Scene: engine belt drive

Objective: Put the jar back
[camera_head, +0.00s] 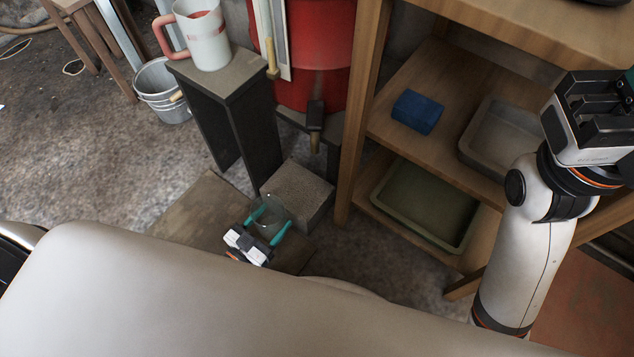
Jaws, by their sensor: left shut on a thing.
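A small clear glass jar (271,213) is low in the middle of the head view, in front of a grey stone block. My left gripper (268,225) has its teal fingers on either side of the jar and is shut on it. The jar looks upright, but I cannot tell whether it rests on something or hangs free. My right arm rises at the right edge, with the body of my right gripper (595,118) in view. Its fingertips are not visible.
A wooden shelf (385,125) holds a blue sponge (418,111), a grey tray (478,150) and a green tray (462,238). A dark stand (245,70) bears a white pitcher (205,40); a metal bucket (158,92) stands left.

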